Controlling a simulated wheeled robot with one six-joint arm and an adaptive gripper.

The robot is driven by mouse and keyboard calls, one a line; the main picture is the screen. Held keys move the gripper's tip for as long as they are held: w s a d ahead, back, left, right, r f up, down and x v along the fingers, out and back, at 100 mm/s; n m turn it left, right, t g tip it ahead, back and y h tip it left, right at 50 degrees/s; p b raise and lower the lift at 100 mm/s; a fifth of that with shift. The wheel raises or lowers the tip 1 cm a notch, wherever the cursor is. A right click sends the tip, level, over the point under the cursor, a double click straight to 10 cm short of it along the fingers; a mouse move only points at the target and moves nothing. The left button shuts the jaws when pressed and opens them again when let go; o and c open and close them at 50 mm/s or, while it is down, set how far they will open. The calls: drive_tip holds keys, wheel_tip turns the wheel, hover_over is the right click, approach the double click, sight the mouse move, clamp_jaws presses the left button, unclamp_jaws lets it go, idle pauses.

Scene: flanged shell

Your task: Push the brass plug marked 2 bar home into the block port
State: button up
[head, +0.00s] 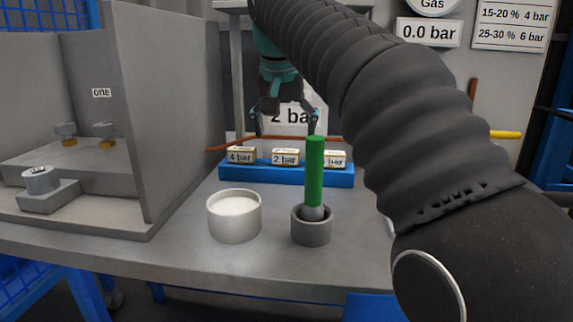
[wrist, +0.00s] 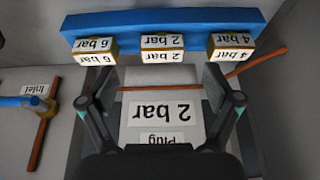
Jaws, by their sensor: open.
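The brass plug marked 2 bar (head: 285,157) sits in the middle of a blue rack (head: 230,173), between the plugs marked 4 bar (head: 241,156) and 6 bar (head: 335,159). In the wrist view the 2 bar plug (wrist: 163,48) is upside down near the top, beyond the fingers. My gripper (head: 286,115) is open and empty, above and apart from the rack. Its spread fingers also show in the wrist view (wrist: 160,100), with a "2 bar" sign between them. I cannot make out the block port for certain; a grey block with a metal ring (head: 41,181) stands at left.
A white-filled cup (head: 234,222) and a grey pot (head: 311,229) holding a green-handled tool (head: 315,172) stand in front of the rack. A grey partition (head: 170,110) rises at left.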

sight(286, 151)
drive_tip(key=shift+w+b+x, duration=0.15)
drive_tip(key=shift+b+x, duration=0.15)
drive_tip(key=shift+x, duration=1.25)
drive_tip(key=shift+w+b+x, duration=0.15)
drive_tip(key=shift+b+x, duration=0.1)
drive_tip(key=shift+x, duration=1.35)
drive_tip(key=shift+r, duration=0.2)
drive_tip(key=c, duration=1.3)
